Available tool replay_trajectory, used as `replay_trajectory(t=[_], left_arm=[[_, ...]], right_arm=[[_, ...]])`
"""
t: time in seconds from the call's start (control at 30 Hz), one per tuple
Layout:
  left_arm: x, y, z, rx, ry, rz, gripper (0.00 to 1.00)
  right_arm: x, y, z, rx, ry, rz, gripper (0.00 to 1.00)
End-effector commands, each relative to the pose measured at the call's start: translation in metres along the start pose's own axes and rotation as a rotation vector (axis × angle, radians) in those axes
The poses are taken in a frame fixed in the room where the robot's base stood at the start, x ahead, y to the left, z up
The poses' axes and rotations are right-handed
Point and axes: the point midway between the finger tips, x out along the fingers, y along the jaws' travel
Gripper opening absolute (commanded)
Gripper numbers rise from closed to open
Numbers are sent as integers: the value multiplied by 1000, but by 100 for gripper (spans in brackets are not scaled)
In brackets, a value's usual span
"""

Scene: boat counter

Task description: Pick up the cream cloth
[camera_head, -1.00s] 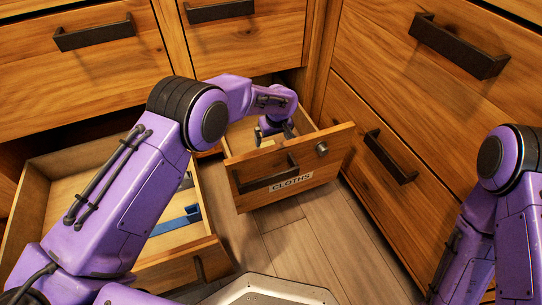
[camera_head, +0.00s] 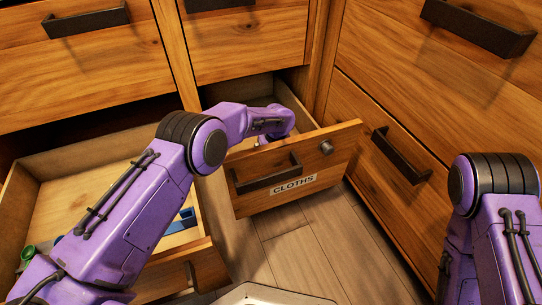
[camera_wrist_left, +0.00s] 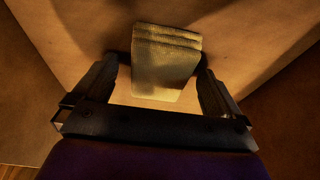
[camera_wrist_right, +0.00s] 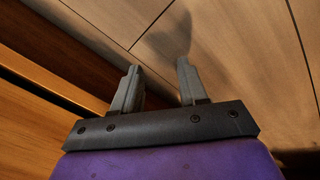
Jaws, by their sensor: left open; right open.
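The cream cloth (camera_wrist_left: 165,62) is a folded stack in the left wrist view. It lies inside the open drawer labelled CLOTHS (camera_head: 292,186), against the drawer's wall. My left gripper (camera_wrist_left: 158,62) is open, with one finger on each side of the cloth; I cannot tell whether they touch it. In the head view my left arm reaches down into this drawer, and the front panel and arm hide the gripper and cloth. My right gripper (camera_wrist_right: 160,72) is open and empty above the wooden floor.
A second open drawer (camera_head: 60,190) at left holds a blue item (camera_head: 184,220) and a green item (camera_head: 28,252), partly hidden by my left arm. Closed drawers with dark handles (camera_head: 402,156) stand at right. The plank floor (camera_head: 310,235) between is clear.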

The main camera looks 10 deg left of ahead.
Motion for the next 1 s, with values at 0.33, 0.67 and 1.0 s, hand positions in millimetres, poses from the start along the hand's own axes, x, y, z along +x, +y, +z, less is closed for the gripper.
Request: replay_trajectory(t=[0.33,0.67,1.0], left_arm=[[4,0,1,0,1,0,99],[4,0,1,0,0,0,43],[-8,0,-2,0,0,1,43]], right_arm=[[1,-1,1,0,-2,-1,43],[1,-1,1,0,-2,-1,43],[-6,0,2,0,-19,-7,43]])
